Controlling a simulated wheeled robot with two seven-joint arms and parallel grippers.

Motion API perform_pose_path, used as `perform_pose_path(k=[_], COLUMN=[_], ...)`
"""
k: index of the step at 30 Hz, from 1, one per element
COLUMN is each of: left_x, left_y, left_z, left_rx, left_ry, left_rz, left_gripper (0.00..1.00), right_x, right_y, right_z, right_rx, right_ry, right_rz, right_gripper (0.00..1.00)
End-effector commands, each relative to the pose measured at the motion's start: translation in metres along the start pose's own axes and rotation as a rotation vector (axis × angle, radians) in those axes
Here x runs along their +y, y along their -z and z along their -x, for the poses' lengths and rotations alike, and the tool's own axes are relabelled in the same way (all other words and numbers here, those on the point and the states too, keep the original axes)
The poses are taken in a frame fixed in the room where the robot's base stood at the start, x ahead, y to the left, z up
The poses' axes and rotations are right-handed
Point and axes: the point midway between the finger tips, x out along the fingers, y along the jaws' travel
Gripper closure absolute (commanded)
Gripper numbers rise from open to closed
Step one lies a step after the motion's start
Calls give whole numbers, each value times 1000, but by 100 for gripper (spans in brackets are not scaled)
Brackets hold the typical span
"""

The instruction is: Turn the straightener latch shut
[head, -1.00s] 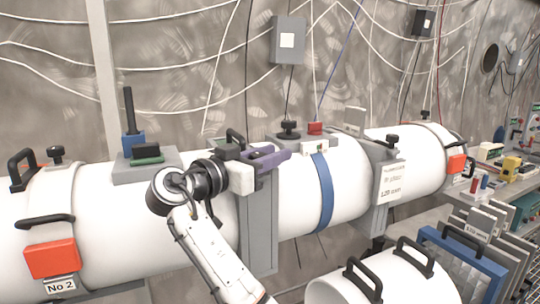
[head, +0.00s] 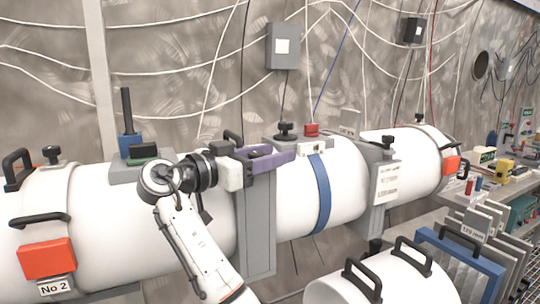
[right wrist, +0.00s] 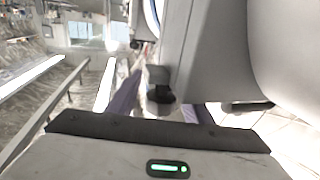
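My right gripper (head: 280,157), with purple fingers, is at the grey upright collar (head: 262,225) of the white tube. In the right wrist view its fingers (right wrist: 160,105) stand apart, one on each side of a small dark latch-like piece (right wrist: 160,85) under a grey block. Whether they touch it cannot be told. I cannot tell for sure that this piece is the straightener latch. A black knob (head: 285,130) stands on the tube's top mount, just beyond the gripper. The left gripper is not in view.
The white tube (head: 100,220) runs across the view, with a blue band (head: 320,192) and an orange box (head: 46,258) on it. A loose white cylinder with black handles (head: 385,285) lies in front. A shelf of grey panels (head: 480,250) stands at right.

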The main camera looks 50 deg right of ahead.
Motion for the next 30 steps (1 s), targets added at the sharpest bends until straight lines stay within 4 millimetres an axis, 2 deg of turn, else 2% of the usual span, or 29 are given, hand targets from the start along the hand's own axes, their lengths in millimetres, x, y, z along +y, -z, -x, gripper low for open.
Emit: perform_pose_path(k=[8, 21, 25, 30], left_x=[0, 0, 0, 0], left_y=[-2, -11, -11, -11], left_z=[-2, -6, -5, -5], left_rx=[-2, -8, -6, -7], left_ry=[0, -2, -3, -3], left_rz=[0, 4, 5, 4], left_gripper=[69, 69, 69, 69], right_x=[0, -1, 0, 0], right_y=[-1, -1, 0, 0], right_z=[8, 86, 99, 104], right_rx=[-1, -1, 0, 0], right_ry=[1, 2, 1, 0], right_rz=[0, 1, -1, -1], right_gripper=[54, 54, 54, 54])
